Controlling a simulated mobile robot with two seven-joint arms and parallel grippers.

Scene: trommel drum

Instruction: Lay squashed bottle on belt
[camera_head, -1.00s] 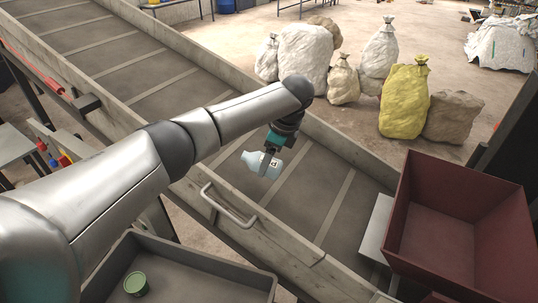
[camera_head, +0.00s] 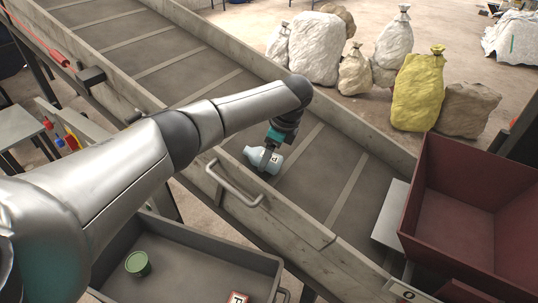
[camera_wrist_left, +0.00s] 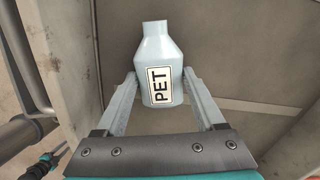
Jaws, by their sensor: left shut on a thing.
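The squashed bottle (camera_head: 263,159) is pale blue with a white label. In the left wrist view the bottle (camera_wrist_left: 161,65) shows its neck pointing away and its label reads PET. My left gripper (camera_head: 268,163) is shut on it, with one finger on each side of its lower body (camera_wrist_left: 160,95). The belt (camera_head: 310,170) is dark grey with lighter cross strips and runs between wooden side walls. The bottle is over the belt, close to the near wall; I cannot tell whether it touches the surface. My right gripper is not in view.
A metal handle (camera_head: 235,185) sticks out on the near wall. A dark red bin (camera_head: 453,215) stands at right. Sacks (camera_head: 418,90) stand beyond the far wall.

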